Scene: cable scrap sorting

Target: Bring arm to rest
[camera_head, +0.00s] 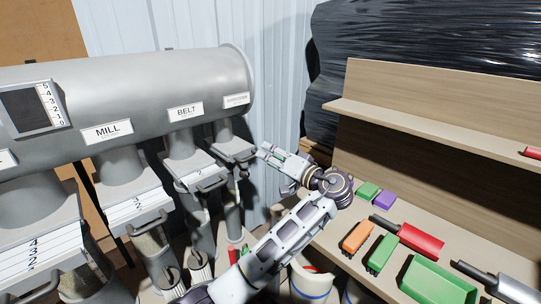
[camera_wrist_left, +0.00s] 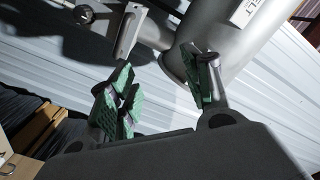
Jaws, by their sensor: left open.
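My left arm (camera_head: 290,235) reaches up from the bottom middle of the head view and bends at the wrist. My left gripper (camera_head: 270,155) points left, beside the slide gate under the rightmost duct outlet (camera_head: 232,150). In the left wrist view the gripper (camera_wrist_left: 160,88) has its green-padded fingers spread apart, with nothing between them. A grey handle-like part (camera_wrist_left: 126,38) and a grey pipe (camera_wrist_left: 190,50) show beyond the fingers; I cannot tell whether they touch. My right gripper is in neither view.
A large grey duct (camera_head: 130,90) with labelled outlets and slide gates fills the left. Buckets (camera_head: 312,282) stand below my arm.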

